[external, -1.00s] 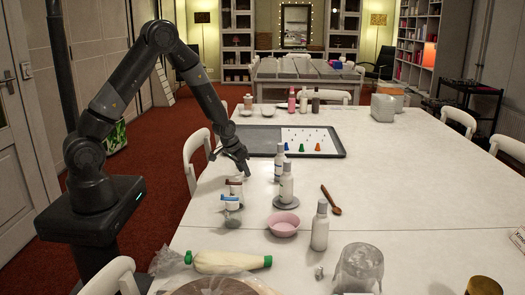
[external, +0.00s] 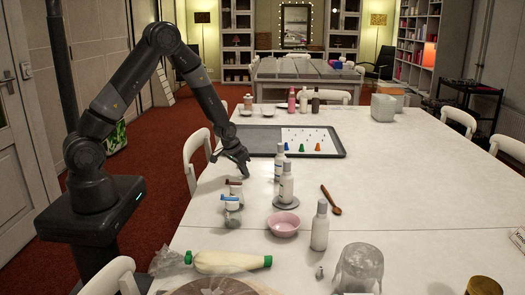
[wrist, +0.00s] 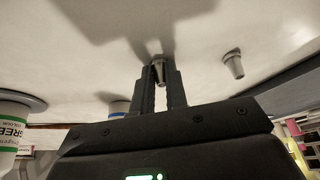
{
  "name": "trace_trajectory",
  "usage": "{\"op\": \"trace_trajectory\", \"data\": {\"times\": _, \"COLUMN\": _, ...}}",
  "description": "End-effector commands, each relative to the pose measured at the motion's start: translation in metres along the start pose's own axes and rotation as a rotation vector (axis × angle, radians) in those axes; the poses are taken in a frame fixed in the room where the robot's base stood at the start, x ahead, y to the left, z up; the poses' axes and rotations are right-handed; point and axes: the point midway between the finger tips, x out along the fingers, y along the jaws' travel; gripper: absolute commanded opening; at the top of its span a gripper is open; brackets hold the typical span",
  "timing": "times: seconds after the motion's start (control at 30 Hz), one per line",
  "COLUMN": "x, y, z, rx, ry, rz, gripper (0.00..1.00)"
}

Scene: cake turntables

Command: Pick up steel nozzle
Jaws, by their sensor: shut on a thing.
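In the wrist view a small grey metallic, cone-shaped nozzle (wrist: 158,71) is between the two fingers of my gripper (wrist: 160,82), which is shut on it. A similar second nozzle (wrist: 233,64) is to the right, apart from the fingers. In the external view my gripper (external: 246,174) points down at the table, behind the small jars. The held nozzle cannot be made out there. A small metallic piece (external: 320,272) lies near the front of the table, far from my gripper.
Small jars (external: 231,203) stand in front of my gripper. White bottles (external: 286,183) and a pink bowl (external: 283,226) are to the right. A dark tray (external: 338,154) with coloured cones is behind. A green-labelled jar (wrist: 8,135) shows close by.

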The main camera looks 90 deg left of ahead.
Motion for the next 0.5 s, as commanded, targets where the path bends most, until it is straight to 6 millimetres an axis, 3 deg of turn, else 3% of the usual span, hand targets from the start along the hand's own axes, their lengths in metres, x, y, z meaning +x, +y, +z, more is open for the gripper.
{"op": "trace_trajectory", "data": {"times": 0.5, "x": -0.0084, "y": 0.0, "z": -0.004, "rx": 0.0, "ry": 0.002, "rz": 0.0, "gripper": 0.0}}
